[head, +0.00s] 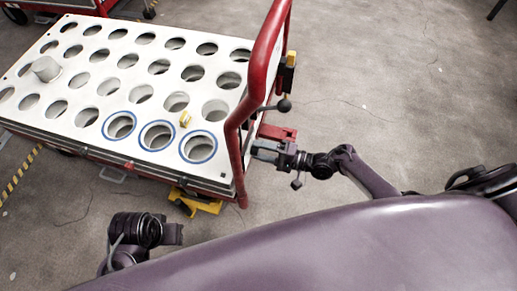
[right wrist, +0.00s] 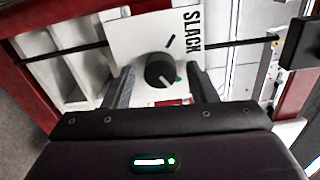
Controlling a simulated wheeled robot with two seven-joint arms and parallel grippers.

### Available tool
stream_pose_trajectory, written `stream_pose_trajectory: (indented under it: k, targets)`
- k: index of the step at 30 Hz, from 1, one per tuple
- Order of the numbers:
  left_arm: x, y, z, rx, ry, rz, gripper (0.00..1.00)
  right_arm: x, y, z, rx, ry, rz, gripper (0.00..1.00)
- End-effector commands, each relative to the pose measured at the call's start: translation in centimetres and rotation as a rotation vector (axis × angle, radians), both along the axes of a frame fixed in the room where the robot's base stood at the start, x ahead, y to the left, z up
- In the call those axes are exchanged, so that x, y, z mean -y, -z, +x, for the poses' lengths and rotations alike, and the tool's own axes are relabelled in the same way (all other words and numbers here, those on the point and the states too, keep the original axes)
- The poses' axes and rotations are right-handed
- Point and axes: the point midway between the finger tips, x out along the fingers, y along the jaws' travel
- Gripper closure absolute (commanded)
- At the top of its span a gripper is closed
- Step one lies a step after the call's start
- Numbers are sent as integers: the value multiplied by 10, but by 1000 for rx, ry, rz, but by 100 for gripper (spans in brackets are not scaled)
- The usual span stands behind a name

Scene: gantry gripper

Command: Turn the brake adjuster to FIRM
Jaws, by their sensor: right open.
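The brake adjuster is a round black knob (right wrist: 160,70) on a white panel (right wrist: 126,35) in the right wrist view. A pale pointer line shows on its lower right face. The word SLACK is printed at the panel's upper right, and a small green mark sits just right of the knob. The word FIRM is not readable. My right gripper (right wrist: 163,90) is open, with one finger either side of the knob's lower part, apparently not touching it. In the head view my right gripper (head: 264,152) is at the cart's right end. My left gripper (head: 174,234) is low, in front of the cart.
The cart (head: 95,143) has a white top with rows of round holes, some blue-ringed. A grey cup (head: 45,68) and a small yellow piece (head: 185,118) are on it. A red handle bar (head: 262,75) rises near my right gripper. A black rod (right wrist: 235,43) crosses behind the panel.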

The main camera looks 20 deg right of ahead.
Motion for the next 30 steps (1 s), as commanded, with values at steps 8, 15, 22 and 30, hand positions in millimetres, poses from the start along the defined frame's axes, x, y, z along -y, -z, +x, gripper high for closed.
stream_pose_trajectory:
  k: [8,15,22,30]
  targets:
    - [-1,3,-2,-13,-2,3,64,40,1,-27,-3,1,-3,48]
    - [-1,3,-3,-16,-3,5,64,56,0,-38,-1,1,0,48]
    - [-1,2,-2,-12,-3,4,64,56,0,-38,-1,1,0,48]
    - [-2,1,-2,-10,-3,4,64,56,0,-38,-1,1,0,48]
